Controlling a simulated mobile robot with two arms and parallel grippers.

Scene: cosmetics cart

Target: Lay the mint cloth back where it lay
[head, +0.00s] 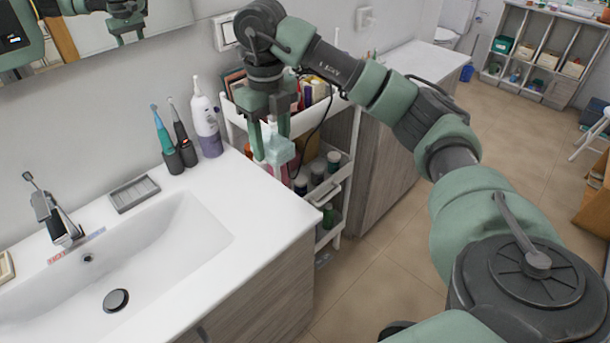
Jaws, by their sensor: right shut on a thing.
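My right gripper (271,148) points down over the back right corner of the white counter, in front of the cart. It is shut on a pale mint piece that looks like the mint cloth (280,153), bunched between and below the fingers. A pink thing (272,178) shows just below it; I cannot tell whether the two touch. The white cart (334,186) stands right of the counter, with its upper tray partly hidden by my gripper and arm. My left gripper is out of view.
A white and purple bottle (207,122) and two toothbrushes in dark holders (180,158) stand left of my gripper. A soap dish (134,194) lies by the sink basin (160,245). Several jars fill the cart's lower shelf. The counter's right front strip is clear.

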